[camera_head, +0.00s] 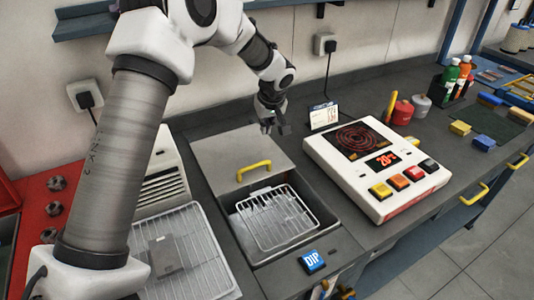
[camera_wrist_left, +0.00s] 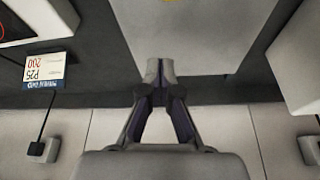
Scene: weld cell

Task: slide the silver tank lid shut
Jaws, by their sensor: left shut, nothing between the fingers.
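The silver tank lid (camera_head: 240,155) covers the back part of the tank (camera_head: 335,238), and the front part is open. A yellow handle (camera_head: 254,170) stands near the lid's front edge. A wire basket (camera_head: 275,219) sits inside the open part. My left gripper (camera_head: 270,128) is shut and empty at the lid's back edge. In the left wrist view my fingertips (camera_wrist_left: 160,72) overlap the back edge of the lid (camera_wrist_left: 190,35); I cannot tell whether they touch it. My right gripper is not in view.
A white heater unit (camera_head: 375,165) with coloured buttons stands right of the tank. A wire rack (camera_head: 185,250) lies to the left. A small card (camera_head: 323,116) stands behind the heater. A blue DIP tag (camera_head: 313,261) lies in front. The wall is close behind my gripper.

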